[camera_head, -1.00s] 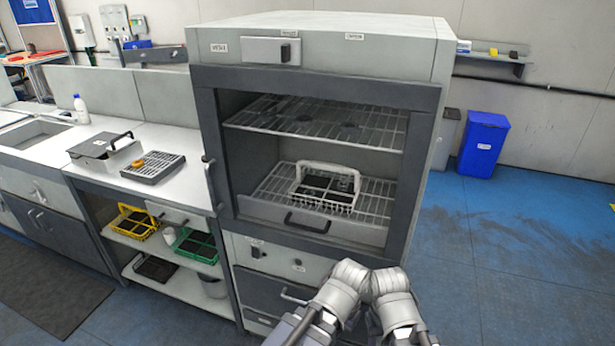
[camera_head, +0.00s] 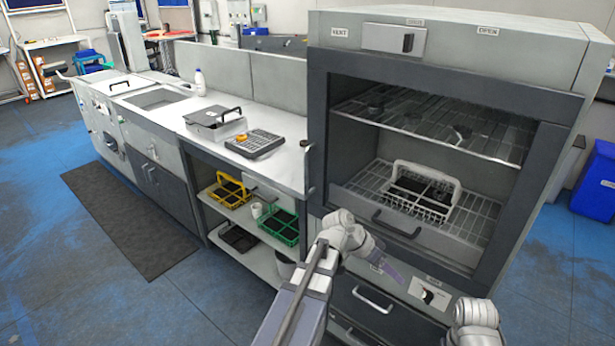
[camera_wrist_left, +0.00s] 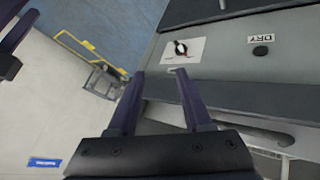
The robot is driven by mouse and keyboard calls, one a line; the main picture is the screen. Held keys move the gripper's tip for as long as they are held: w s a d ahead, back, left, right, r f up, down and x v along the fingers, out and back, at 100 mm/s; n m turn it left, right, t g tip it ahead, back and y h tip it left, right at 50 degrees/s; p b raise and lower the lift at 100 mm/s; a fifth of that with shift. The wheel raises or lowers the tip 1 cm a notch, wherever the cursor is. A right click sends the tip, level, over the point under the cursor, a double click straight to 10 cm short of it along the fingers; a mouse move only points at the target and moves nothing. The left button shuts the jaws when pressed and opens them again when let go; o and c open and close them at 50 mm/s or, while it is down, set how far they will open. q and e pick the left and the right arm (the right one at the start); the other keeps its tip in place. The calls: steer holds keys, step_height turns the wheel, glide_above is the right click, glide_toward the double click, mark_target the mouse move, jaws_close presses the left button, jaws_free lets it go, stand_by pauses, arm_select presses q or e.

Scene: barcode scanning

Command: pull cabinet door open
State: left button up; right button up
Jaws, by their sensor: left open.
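The cabinet (camera_head: 450,67) is a tall grey unit with a dark-framed front at the right of the head view. Racks and a white basket (camera_head: 425,190) show inside through the front; I cannot tell glass from an opening. A slim dark upright handle (camera_head: 306,160) is at the frame's left edge. My left gripper (camera_head: 398,270) is in front of the lower control panel, partly hidden by its wrist. In the left wrist view its two fingers (camera_wrist_left: 161,78) are apart and empty, with the panel and dark frame beyond. The right arm shows only at the lower right; its gripper is out of view.
A counter (camera_head: 150,105) with a sink, bottle and grey box runs left of the cabinet. Drawers with silver handles (camera_head: 373,300) are under the control panel. Blue floor is open at left.

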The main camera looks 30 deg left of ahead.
arm_select(q)
steer(key=w+a+r+t+h+b, duration=0.1)
steer(key=w+a+r+t, duration=0.2)
steer(key=a, duration=0.5)
steer(key=w+a+r+t, duration=0.3)
steer(key=a, duration=0.5)
steer(key=s+a+r+n+t+y+b, duration=0.15)
steer(key=a+r+t, duration=0.25)
steer(key=a, duration=0.6)
steer(key=s+a+r+n+t+y, duration=0.1)
steer(key=a+r+t+y, duration=0.15)
steer(key=a, duration=0.85)
glide_above(306, 193)
steer(key=shift+w+a+r+m+t+h, duration=0.25)
steer(key=shift+w+r+t+h, duration=0.1)
steer(key=shift+r+h, duration=0.1)
steer(key=shift+c, duration=0.4)
jaws_close()
